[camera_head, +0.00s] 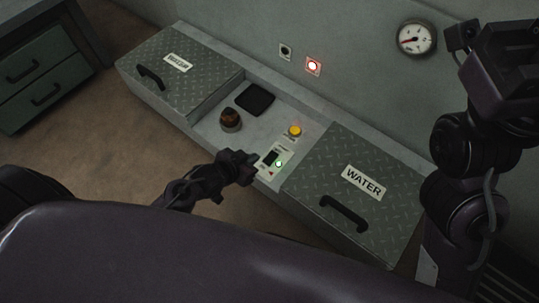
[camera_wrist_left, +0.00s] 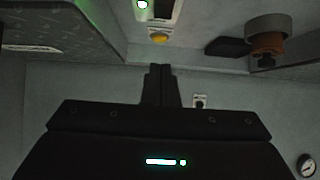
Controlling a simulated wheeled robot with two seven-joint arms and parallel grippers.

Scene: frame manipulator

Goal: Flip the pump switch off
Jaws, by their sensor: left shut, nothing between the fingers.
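The pump switch is a dark rocker (camera_head: 270,157) on a pale labelled plate between the two hatches, with a lit green lamp (camera_head: 279,163) beside it. My left gripper (camera_head: 254,157) is shut and empty, its tips close to the switch's left side; I cannot tell whether they touch it. In the left wrist view, my shut fingers (camera_wrist_left: 160,72) point toward the console, and the green lamp (camera_wrist_left: 142,4) glows at the top edge. The switch plate is cut off there. My right arm stands at the right of the head view; its gripper is not discernible.
A yellow button (camera_head: 295,131) sits behind the switch. A dark brown knob (camera_head: 230,119) and a black pad (camera_head: 255,98) lie left of it. The WATER hatch (camera_head: 352,210) and another hatch (camera_head: 180,82) flank the panel. A red light (camera_head: 312,66) and gauge (camera_head: 416,39) are on the wall.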

